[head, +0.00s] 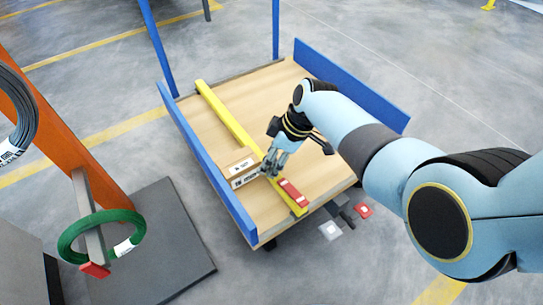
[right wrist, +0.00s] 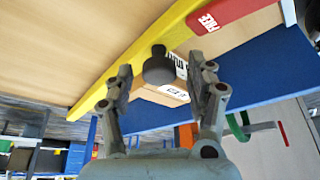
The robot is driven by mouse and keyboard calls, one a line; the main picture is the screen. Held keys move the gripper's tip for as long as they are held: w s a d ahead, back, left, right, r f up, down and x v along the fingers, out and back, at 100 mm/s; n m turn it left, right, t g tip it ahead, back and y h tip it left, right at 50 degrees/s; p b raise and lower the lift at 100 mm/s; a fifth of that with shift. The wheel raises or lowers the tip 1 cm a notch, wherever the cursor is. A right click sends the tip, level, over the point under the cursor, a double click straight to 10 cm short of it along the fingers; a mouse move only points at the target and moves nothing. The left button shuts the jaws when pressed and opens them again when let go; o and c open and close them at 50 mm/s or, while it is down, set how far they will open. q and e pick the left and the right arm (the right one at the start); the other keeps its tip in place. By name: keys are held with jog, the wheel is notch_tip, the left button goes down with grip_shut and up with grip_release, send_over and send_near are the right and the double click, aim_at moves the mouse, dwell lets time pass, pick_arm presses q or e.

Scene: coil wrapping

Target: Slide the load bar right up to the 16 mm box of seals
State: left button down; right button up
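The yellow load bar (head: 229,116) lies across the wooden cart deck, with a red piece (head: 291,191) near its front end; in the right wrist view this piece (right wrist: 222,14) reads "FREE". A brown cardboard box (head: 236,159) with white labels sits on the deck just left of the bar; its size print is too small to read. I cannot tell whether box and bar touch. My right gripper (head: 271,172) is over the bar beside the box. In the right wrist view its fingers (right wrist: 168,88) are apart, with a black knob (right wrist: 158,68) between them. My left gripper is out of view.
Blue side rails (head: 207,163) edge the cart deck (head: 285,97), which is clear right of the bar. Left of the cart, a green coil (head: 73,236) hangs on an arm of an orange post (head: 62,136). Small grey and red pieces (head: 363,210) show beside the cart's front edge.

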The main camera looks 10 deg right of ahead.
jog(key=shift+d+r, duration=0.15)
jog(key=shift+r, duration=0.15)
jog(key=v, duration=1.1)
jog(key=shift+r, duration=0.2)
